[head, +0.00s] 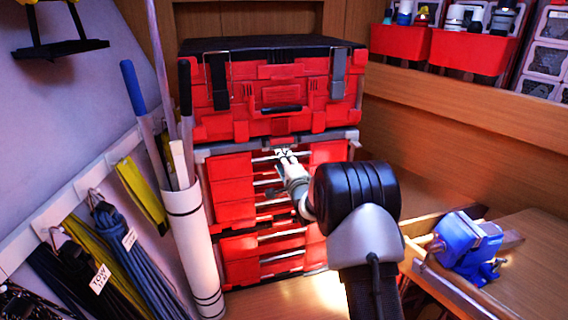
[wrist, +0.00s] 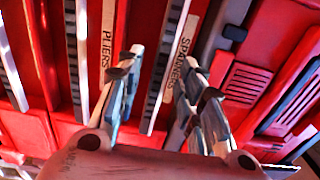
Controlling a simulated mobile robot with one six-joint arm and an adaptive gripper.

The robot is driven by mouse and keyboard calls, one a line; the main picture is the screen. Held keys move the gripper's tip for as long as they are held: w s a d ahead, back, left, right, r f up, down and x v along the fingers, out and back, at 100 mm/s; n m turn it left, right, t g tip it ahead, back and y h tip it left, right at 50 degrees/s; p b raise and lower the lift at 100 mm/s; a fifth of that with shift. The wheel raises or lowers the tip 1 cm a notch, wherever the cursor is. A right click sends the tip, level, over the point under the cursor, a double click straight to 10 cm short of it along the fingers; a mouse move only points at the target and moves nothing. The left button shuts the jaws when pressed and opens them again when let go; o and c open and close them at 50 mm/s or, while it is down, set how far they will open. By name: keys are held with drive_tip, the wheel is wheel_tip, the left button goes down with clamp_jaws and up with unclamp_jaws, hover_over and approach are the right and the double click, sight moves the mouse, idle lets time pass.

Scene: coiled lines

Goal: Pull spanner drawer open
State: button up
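The spanner drawer shows in the wrist view by its pale label reading SPANNERS (wrist: 184,45); the picture is turned, so the label runs up and down. A metal strip, apparently its handle (wrist: 163,58), runs beside the label. My gripper (wrist: 158,62) has its two fingers spread, one tip on each side of this strip, with the right tip near the label. I see no clear contact. In the head view my gripper (head: 283,155) is at the top drawer of the red chest (head: 232,190), partly covering its front. The drawers look closed.
A neighbouring drawer is labelled PLIERS (wrist: 107,35). A red toolbox (head: 270,95) sits on top of the drawers. A white tube (head: 192,245) with rods and hanging coiled lines (head: 125,250) stand to the left. A blue vise (head: 470,245) is at the right.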

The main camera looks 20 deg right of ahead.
drive_tip(key=shift+w, duration=0.1)
drive_tip(key=shift+c, duration=0.4)
clamp_jaws()
idle(0.3)
